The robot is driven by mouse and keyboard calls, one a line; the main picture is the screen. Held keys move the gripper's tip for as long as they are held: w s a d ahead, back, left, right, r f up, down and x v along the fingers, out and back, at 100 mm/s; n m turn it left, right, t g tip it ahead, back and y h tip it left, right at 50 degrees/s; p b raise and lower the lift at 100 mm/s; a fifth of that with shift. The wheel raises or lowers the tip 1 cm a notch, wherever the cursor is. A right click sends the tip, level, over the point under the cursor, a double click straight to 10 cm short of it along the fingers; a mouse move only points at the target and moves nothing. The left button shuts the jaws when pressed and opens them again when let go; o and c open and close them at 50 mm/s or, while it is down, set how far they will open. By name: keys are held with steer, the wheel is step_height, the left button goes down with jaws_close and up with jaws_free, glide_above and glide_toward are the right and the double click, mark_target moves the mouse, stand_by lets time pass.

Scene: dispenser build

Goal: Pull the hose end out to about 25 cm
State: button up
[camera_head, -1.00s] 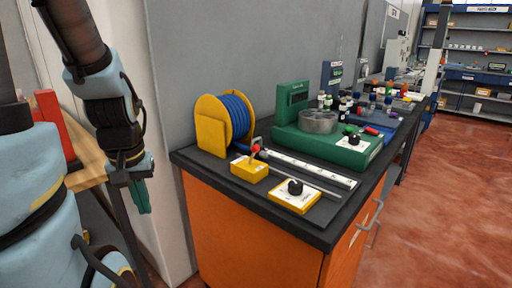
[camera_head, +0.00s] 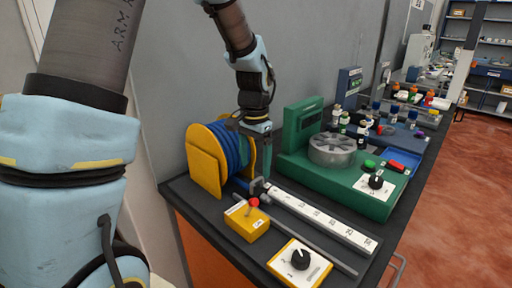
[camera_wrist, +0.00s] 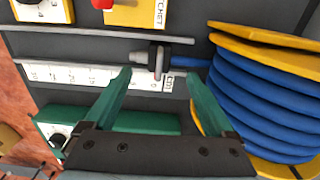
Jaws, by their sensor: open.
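The blue hose (camera_head: 233,150) is wound on a yellow reel (camera_head: 204,165) at the counter's left end. In the wrist view the hose (camera_wrist: 255,88) fills the right side, and a short length runs left to a dark and grey hose end (camera_wrist: 150,57). The hose end lies by the zero end of a white ruler (camera_wrist: 90,78), which also shows in the head view (camera_head: 320,217). My gripper (camera_head: 260,188) is open above the hose end. In the wrist view its green fingers (camera_wrist: 158,78) are spread with the hose end just beyond their tips, apparently ungripped.
A yellow box labelled ratchet (camera_head: 246,222) with a red knob stands in front of the hose end. A thin grey rod (camera_head: 318,250) runs beside the ruler. A yellow dial box (camera_head: 298,264) is nearer the front edge. A green machine (camera_head: 350,188) stands behind the ruler.

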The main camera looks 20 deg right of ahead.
mark_target(256, 191)
steer(key=shift+w+d+f, duration=0.1)
steer(key=shift+d, duration=0.1)
step_height(256, 191, down, 10)
steer(key=p, duration=0.2)
steer(key=shift+f+p, duration=0.25)
steer(key=shift+p, duration=0.1)
jaws_close()
stand_by(0.6)
